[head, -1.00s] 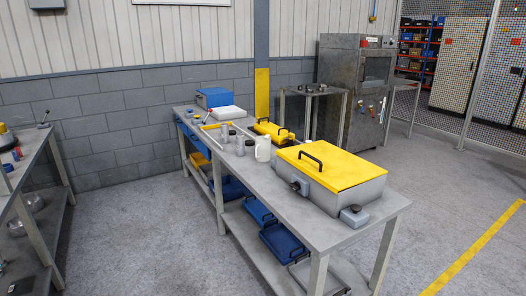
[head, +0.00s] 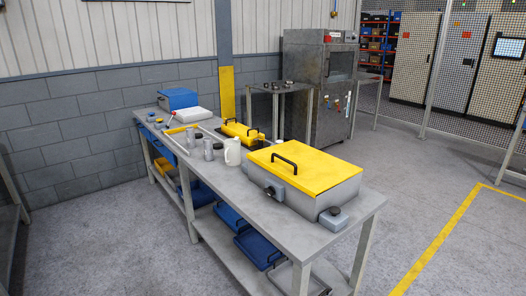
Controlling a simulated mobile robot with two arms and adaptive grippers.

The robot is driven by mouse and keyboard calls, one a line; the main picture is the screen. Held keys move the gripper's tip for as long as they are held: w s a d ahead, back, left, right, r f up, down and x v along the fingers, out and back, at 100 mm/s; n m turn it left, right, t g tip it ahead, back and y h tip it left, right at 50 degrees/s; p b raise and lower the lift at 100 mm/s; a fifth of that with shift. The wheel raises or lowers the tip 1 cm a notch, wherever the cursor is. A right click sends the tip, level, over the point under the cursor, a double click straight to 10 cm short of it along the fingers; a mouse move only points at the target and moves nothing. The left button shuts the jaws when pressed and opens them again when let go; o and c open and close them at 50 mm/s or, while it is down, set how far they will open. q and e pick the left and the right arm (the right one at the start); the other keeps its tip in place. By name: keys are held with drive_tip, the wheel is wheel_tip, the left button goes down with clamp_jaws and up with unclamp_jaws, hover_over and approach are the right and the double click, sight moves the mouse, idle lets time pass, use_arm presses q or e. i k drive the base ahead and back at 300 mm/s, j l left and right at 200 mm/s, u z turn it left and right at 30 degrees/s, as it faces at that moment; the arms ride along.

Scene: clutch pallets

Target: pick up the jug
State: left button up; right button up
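A white jug (head: 232,152) stands upright on the long grey workbench (head: 218,182), about the middle of its length. It is just left of the large grey box with a yellow lid (head: 306,170). Grey metal cylinders (head: 208,149) stand close to its left. Neither of my grippers shows in the head view.
A smaller yellow-lidded tray (head: 243,133) lies behind the jug. A blue box (head: 178,99) and a white container (head: 196,115) sit at the bench's far end. Blue trays (head: 256,248) lie on the lower shelf. Open floor (head: 110,245) lies left of the bench.

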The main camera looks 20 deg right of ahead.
sight(232, 146)
drive_tip(key=i+j+z, duration=0.3)
drive_tip(key=i+j, duration=0.25)
drive_tip(key=i, duration=0.15)
drive_tip(key=i+j+z, duration=0.3)
drive_tip(key=i+j, duration=0.35)
drive_tip(key=j, duration=0.1)
